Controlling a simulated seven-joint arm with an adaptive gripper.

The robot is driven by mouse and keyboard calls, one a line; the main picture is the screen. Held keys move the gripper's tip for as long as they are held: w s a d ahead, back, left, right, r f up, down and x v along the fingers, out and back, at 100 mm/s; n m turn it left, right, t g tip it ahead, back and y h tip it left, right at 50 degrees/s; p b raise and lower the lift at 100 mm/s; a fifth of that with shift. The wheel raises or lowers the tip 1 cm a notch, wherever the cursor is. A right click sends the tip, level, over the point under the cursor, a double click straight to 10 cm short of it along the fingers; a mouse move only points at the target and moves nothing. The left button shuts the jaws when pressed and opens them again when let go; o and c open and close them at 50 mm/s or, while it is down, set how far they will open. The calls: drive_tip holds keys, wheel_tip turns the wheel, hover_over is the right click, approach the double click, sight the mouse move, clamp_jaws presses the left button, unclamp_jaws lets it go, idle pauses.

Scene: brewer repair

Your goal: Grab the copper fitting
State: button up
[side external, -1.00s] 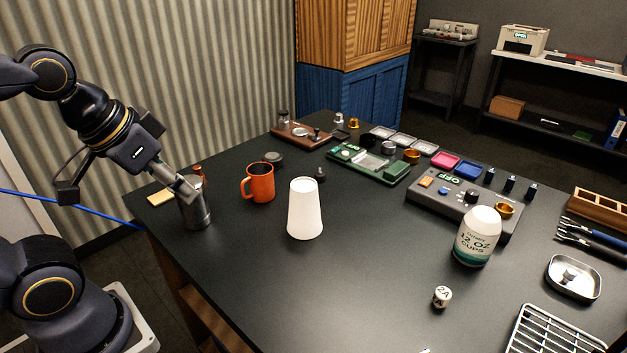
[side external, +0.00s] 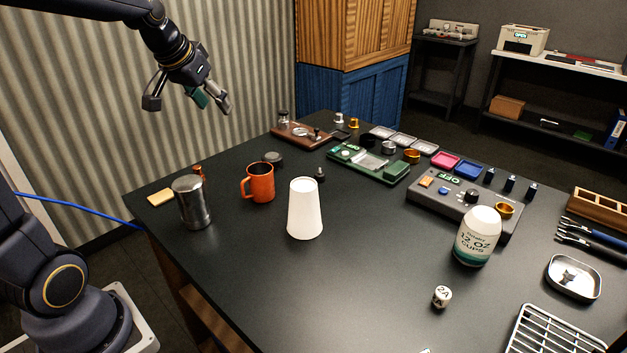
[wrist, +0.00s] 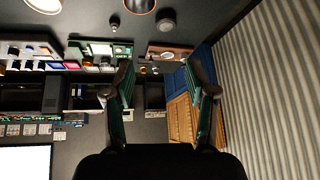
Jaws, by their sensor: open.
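A small copper-coloured piece (side external: 198,171) stands at the left of the table, behind a steel cup (side external: 192,204) that hides its lower part. Brass or gold-coloured rings sit further right: one near the green scale (side external: 411,156), one on the grey control box (side external: 504,209). A small gold piece (side external: 354,123) stands at the far edge. I cannot tell for certain which is the copper fitting. My gripper (side external: 188,101) is open and empty, raised well above the table's far left side. Its spread fingers also show in the wrist view (wrist: 158,78), with nothing between them.
An orange mug (side external: 260,184) and a white cup (side external: 305,210) stand right of the steel cup. A yellow pad (side external: 160,197) lies at the left edge. The front middle is mostly clear.

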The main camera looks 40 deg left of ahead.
drive_tip(key=a+f+n+g, duration=0.25)
drive_tip(key=a+f, duration=0.35)
drive_tip(key=a, duration=0.5)
drive_tip(key=n, duration=0.2)
approach(197, 167)
drive_tip(key=shift+m, duration=0.25)
drive_tip(key=x, duration=0.4)
drive_tip(key=shift+d+f, duration=0.1)
drive_tip(key=shift+f, duration=0.05)
drive_tip(key=shift+y, duration=0.3)
drive_tip(key=x, duration=0.6)
clamp_jaws()
